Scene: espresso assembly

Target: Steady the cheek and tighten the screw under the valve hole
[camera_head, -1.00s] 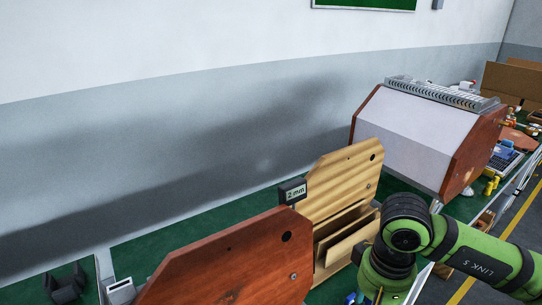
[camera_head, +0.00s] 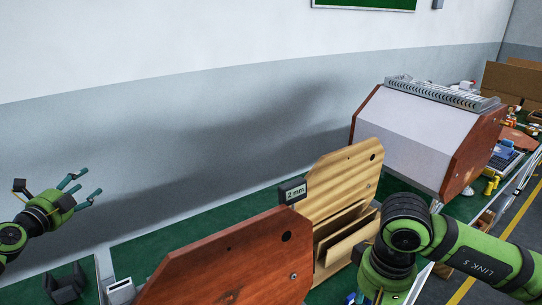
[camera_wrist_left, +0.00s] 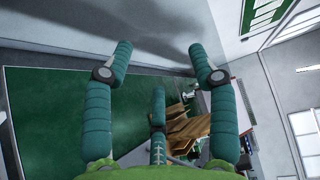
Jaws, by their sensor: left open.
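The reddish-brown wooden cheek (camera_head: 230,265) stands upright at the bottom middle of the head view. A dark round hole (camera_head: 286,236) is near its upper right corner, and a small silvery screw (camera_head: 293,276) sits below that hole. My left gripper (camera_head: 88,188) is at the far left, raised in front of the wall, open and empty, well apart from the cheek. In the left wrist view its fingers (camera_wrist_left: 160,75) are spread with nothing between them. My right arm comes in from the right; its gripper is below the frame edge.
A white-bodied machine (camera_head: 415,135) with red-brown sides stands at the back right. A black holder (camera_head: 66,284) is at the bottom left. The green bench is clear along the wall.

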